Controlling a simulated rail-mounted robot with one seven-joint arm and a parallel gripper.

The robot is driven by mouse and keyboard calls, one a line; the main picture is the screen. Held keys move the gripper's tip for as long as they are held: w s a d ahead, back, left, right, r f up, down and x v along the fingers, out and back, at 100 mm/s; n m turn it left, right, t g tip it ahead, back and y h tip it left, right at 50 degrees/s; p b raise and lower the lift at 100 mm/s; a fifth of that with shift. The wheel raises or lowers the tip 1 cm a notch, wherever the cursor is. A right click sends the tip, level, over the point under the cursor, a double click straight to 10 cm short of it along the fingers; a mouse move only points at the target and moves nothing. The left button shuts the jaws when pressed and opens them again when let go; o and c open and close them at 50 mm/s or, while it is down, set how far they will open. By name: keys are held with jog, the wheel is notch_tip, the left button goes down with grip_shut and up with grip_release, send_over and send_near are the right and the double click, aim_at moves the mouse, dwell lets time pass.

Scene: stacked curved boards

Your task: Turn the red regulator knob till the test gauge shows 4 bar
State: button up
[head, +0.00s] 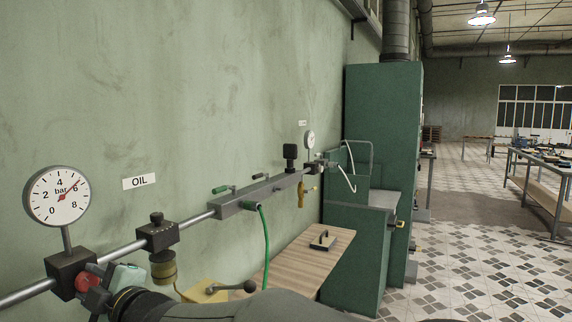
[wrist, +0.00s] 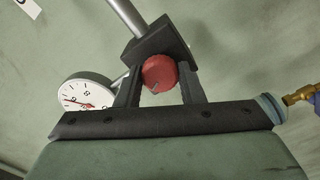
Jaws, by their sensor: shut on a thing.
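The red regulator knob (head: 88,281) is on a dark block on the wall pipe at the lower left of the head view. In the wrist view the knob (wrist: 159,73) sits between the two dark fingers of my gripper (wrist: 161,72). The gripper is shut on it, one finger on each side. A pale pointer mark shows on the knob's face. My gripper (head: 103,286) partly covers the knob in the head view. The test gauge (head: 57,196), marked in bar, stands above the block. Its red needle points up and right, near the 6. The gauge (wrist: 84,92) is partly hidden in the wrist view.
An OIL label (head: 140,181) is on the wall. Along the pipe are a filter unit (head: 160,238), a grey manifold (head: 258,195) with a green hose (head: 265,240), and a second gauge (head: 309,139). A wooden table (head: 290,262) and green cabinet (head: 382,120) stand beyond.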

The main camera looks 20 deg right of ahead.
jog(key=shift+f+n+b, duration=0.1)
jog(key=shift+n+b, duration=2.3)
jog(key=shift+b, duration=0.55)
jog(key=shift+n+b, duration=1.8)
jog(key=shift+b, duration=0.05)
jog(key=shift+n+b, duration=1.3)
jog(key=shift+n, duration=0.9)
jog(key=shift+b, duration=0.4)
jog(key=shift+n, duration=0.6)
jog(key=shift+n+b, duration=1.1)
jog(key=shift+n, duration=0.5)
